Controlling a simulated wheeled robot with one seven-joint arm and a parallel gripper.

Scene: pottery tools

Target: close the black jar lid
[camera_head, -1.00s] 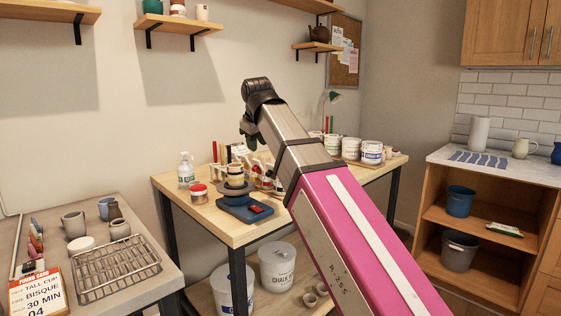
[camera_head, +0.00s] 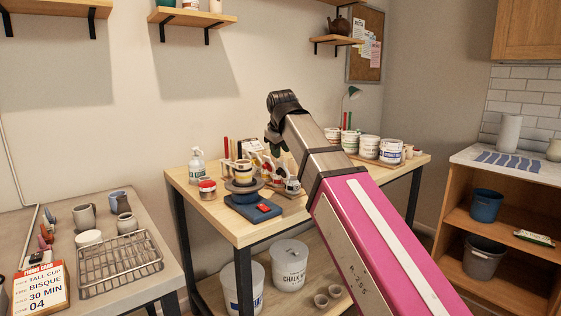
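I cannot make out a jar with a black lid in this view. A small jar with a red lid (camera_head: 207,188) stands at the left front of the wooden worktable (camera_head: 222,221). Next to it a banded cup (camera_head: 243,171) sits on a dark round disc above a blue device (camera_head: 257,210). My arm reaches forward over the worktable. My gripper (camera_head: 272,142) is at its far end, above the back of the table and small in the picture. Its fingers are dark and partly hidden behind my wrist, so I cannot see whether they are open.
Several white tubs (camera_head: 391,150) line the table's right back. A white bottle (camera_head: 198,166) stands at the left. A wire rack (camera_head: 120,263) and mugs are on the side table at the left. Buckets (camera_head: 290,265) stand on the shelf below. My arm hides part of the worktable.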

